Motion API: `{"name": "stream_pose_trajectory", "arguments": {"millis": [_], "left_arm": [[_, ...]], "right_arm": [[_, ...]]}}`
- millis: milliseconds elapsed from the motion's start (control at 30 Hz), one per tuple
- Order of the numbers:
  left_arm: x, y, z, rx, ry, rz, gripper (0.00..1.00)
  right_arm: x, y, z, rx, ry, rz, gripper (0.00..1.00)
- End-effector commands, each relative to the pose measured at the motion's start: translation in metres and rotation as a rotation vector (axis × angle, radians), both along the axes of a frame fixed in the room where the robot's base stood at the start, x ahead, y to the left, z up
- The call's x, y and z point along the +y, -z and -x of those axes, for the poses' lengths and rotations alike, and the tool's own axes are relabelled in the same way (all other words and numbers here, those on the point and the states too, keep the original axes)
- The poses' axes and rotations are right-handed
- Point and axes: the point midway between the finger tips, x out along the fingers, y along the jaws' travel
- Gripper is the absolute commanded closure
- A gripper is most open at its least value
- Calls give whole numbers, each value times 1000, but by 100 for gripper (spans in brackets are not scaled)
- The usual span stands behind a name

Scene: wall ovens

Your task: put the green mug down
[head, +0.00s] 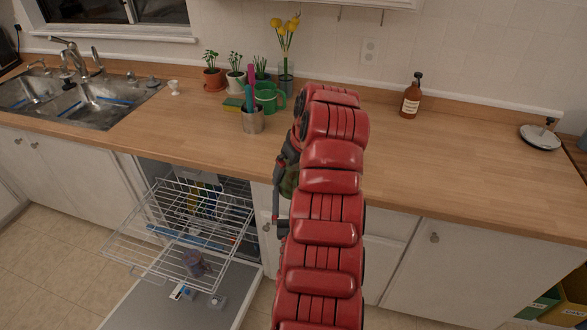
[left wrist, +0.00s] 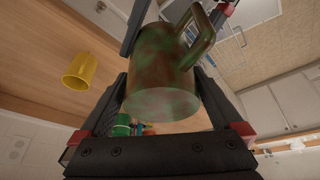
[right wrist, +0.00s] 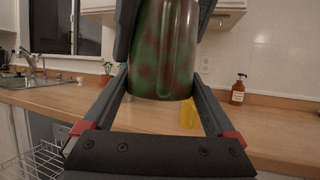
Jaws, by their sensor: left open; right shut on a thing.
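A mug with mottled green and brown sides (right wrist: 165,60) fills the middle of the right wrist view, between the fingers of my right gripper (right wrist: 166,30), which is shut on it. The same mug, with its pale mottled base and handle, shows in the left wrist view (left wrist: 162,72). My left gripper (left wrist: 165,60) is open, its fingers either side of the mug; whether they touch it I cannot tell. In the head view the dark mug (head: 288,180) is partly hidden by my red arm, in front of the counter's edge. A plain green mug (head: 267,98) stands on the counter.
A yellow cup (right wrist: 188,113) stands on the wooden counter (head: 450,150). A metal cup (head: 252,121), potted plants (head: 213,76) and a brown bottle (head: 411,98) stand there too. The counter right of my arm is largely clear. The dishwasher rack (head: 190,225) is pulled out below.

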Motion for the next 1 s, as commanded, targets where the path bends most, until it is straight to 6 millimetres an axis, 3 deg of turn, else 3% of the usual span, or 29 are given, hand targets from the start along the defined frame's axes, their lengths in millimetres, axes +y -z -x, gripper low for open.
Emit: {"name": "stream_pose_trajectory", "arguments": {"millis": [233,700,733,767,800,1000], "left_arm": [[0,1,0,0,0,0,0],[0,0,0,-2,2,1,84],[-1,0,0,-2,2,1,84],[-1,0,0,-2,2,1,84],[-1,0,0,-2,2,1,97],[0,0,0,0,1,0,97]], "right_arm": [[0,-1,0,-1,0,0,83],[1,-1,0,-2,-2,1,83],[1,-1,0,-2,-2,1,3],[1,-1,0,-2,-2,1,0],[1,-1,0,-2,-2,1,0],[1,0,2,0,-1,0,0]]}}
